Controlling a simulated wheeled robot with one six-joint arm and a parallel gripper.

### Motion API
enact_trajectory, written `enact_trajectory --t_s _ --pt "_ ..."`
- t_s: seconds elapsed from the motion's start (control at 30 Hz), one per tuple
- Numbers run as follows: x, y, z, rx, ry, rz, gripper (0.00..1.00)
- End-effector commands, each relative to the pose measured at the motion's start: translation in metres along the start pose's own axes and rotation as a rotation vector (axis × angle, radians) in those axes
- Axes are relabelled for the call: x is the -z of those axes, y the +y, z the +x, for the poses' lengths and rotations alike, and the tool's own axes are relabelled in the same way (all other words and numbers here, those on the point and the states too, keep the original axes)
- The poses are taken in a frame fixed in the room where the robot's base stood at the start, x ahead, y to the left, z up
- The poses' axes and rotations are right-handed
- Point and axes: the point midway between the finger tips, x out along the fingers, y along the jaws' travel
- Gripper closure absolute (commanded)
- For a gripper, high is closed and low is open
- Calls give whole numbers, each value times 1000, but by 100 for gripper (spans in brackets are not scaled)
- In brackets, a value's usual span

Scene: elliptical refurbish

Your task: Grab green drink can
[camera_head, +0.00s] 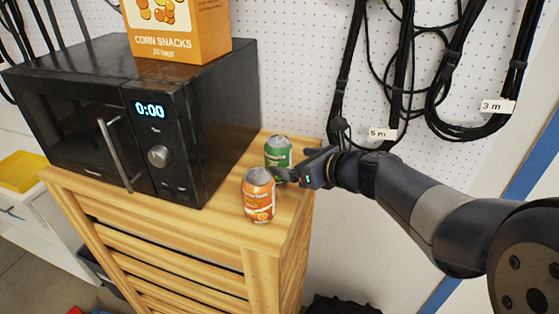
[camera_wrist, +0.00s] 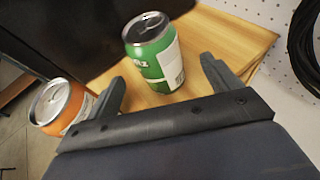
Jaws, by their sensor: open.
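The green drink can (camera_head: 278,151) stands upright on a wooden cabinet top, behind an orange can (camera_head: 259,196). My gripper (camera_head: 283,176) is at the green can's near right side, close to both cans. In the wrist view my gripper (camera_wrist: 162,85) is open, and the green can (camera_wrist: 156,55) stands ahead, in line with the gap between the two fingers. Nothing is held. The orange can (camera_wrist: 62,104) is just outside the left finger in that view; I cannot tell whether they touch. In the head view, the gripper hides part of the green can's lower side.
A black microwave (camera_head: 182,130) stands left of the cans, with an orange corn snacks box (camera_head: 180,35) on top. The wooden cabinet (camera_head: 215,215) has little free top right of the cans. A white pegboard wall (camera_head: 300,60) with hanging black cables (camera_head: 400,80) is behind.

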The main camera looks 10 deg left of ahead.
Motion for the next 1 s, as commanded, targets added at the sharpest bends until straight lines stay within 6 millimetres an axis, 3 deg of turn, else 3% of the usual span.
enact_trajectory --t_s 0.27,0.6,0.9,1.0 --pt "-2 1 20 -1 1 0 15" --pt "-3 1 61 -1 2 0 15" --pt "-3 0 65 1 0 0 15" --pt "-3 0 65 1 0 0 23"
